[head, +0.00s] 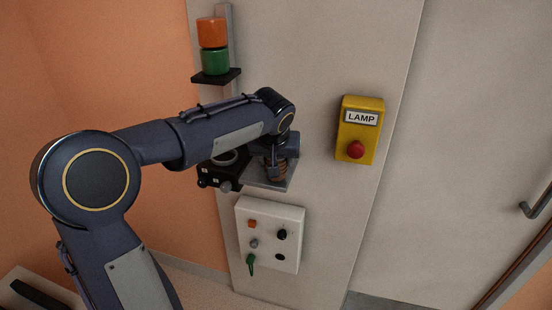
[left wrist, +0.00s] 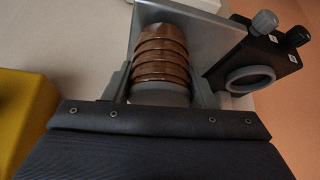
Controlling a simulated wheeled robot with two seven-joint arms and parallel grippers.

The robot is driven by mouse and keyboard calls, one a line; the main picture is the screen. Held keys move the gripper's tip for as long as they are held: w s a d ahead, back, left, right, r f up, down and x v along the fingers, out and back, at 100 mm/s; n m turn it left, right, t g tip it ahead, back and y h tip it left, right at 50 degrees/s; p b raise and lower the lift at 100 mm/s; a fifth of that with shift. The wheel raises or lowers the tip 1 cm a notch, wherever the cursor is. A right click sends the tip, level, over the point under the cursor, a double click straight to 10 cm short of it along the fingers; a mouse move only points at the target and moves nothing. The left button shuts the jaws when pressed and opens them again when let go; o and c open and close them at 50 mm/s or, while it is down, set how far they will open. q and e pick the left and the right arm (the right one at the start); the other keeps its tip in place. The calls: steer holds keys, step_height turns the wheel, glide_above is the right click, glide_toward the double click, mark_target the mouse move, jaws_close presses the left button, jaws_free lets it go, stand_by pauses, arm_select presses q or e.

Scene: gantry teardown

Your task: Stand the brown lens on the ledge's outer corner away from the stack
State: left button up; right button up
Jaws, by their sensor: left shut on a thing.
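The brown lens (head: 275,172) is a ribbed cylinder, largely hidden by my gripper in the head view. The left wrist view shows its copper-brown ribs (left wrist: 160,55) between the two fingers. My left gripper (head: 275,166) is shut on it, also in the left wrist view (left wrist: 162,84). The lens is over the grey ledge (head: 262,184), towards its right end, away from the black holder. I cannot tell if it touches the ledge (left wrist: 205,32). The stack, an orange lens (head: 212,32) on a green lens (head: 215,62), stands upright above. My right gripper is not in view.
A black holder with a ring (left wrist: 250,79) and knobs adjoins the ledge. The stack rests on a black shelf (head: 216,77). A yellow LAMP box (head: 361,130) with a red button is to the right. A white control panel (head: 268,235) hangs below the ledge.

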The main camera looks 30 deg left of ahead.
arm_select(q)
steer(key=shift+f+b, duration=0.3)
steer(key=shift+f, duration=0.05)
steer(key=o, duration=1.1)
steer(key=v, duration=0.7)
steer(key=shift+s+d+r, duration=0.1)
steer(key=shift+s+r, duration=0.05)
steer(key=shift+r, duration=0.2)
steer(key=shift+s, duration=0.1)
steer(key=s+d+f+m+h, duration=0.1)
steer(key=s+d+f+h, duration=0.1)
steer(key=s, duration=0.6)
steer(key=s+d+f+m+h+p, duration=0.1)
steer(key=s+d+f, duration=0.3)
steer(key=s, duration=0.5)
steer(key=s+d+f+m+h, duration=0.1)
steer(key=s+d+f+h, duration=0.2)
steer(key=s+f, duration=0.4)
steer(key=shift+s+d+f, duration=0.15)
steer(key=shift+s+d, duration=0.3)
steer(key=shift+s, duration=0.25)
